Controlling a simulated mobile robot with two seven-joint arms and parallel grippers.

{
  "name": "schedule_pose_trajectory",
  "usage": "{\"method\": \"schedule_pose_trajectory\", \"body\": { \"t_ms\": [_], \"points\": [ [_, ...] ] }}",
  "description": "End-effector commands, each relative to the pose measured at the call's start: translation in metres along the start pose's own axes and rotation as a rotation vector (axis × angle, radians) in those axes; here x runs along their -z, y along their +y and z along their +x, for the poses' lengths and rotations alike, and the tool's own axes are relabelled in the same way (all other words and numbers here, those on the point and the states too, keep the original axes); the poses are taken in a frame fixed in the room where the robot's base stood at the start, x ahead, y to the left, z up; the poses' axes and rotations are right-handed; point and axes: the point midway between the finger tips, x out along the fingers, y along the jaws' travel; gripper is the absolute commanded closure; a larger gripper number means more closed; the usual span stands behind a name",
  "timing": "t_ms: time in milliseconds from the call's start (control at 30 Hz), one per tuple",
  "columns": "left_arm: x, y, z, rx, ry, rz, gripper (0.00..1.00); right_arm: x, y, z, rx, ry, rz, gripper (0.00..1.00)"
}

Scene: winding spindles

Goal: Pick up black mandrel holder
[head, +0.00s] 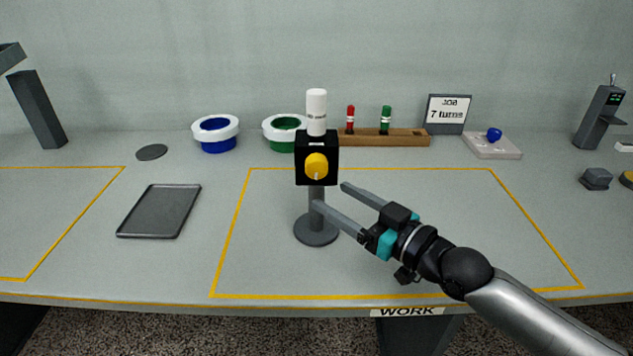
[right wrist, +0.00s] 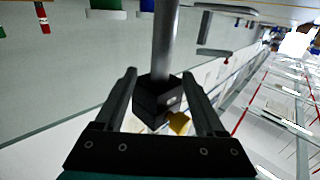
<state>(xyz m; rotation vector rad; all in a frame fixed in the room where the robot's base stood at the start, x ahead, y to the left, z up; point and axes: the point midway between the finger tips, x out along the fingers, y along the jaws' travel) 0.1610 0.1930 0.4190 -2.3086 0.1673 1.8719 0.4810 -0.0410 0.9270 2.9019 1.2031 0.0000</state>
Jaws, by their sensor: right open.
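The black mandrel holder (head: 301,152) stands upright inside the right yellow-outlined area. It is a black box with a yellow knob, on a grey post with a round base, and a white cylinder rises from its top. My right gripper (head: 328,194) is open at the post, just below the box, with one finger in front of the post and the other to its right. In the right wrist view the holder's black box (right wrist: 150,102) and post appear between my two open fingers (right wrist: 160,76). Contact cannot be told. My left gripper is not in view.
Behind stand a blue spool (head: 218,143), a green spool (head: 280,137) and a wooden rack (head: 400,139) with red and green pieces. A job sign (head: 447,126) and a pale tray (head: 492,153) are at back right. A dark tray (head: 160,211) lies left.

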Motion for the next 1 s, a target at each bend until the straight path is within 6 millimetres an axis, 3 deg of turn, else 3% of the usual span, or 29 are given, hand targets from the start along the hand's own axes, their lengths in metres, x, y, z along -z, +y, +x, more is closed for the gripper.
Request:
{"method": "schedule_pose_trajectory", "body": {
  "t_ms": [167,567,867,1000],
  "points": [
    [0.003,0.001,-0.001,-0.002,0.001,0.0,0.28,0.0,0.0,0.008,0.0,0.001,0.001,0.28],
    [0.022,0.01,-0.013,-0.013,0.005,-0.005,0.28,0.002,-0.001,0.052,0.0,0.002,0.001,0.28],
    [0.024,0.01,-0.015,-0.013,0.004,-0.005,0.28,0.002,-0.001,0.056,0.0,-0.001,0.0,0.28],
    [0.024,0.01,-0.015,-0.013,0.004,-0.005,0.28,0.002,-0.001,0.056,0.0,-0.001,0.0,0.42]
  ]
}}
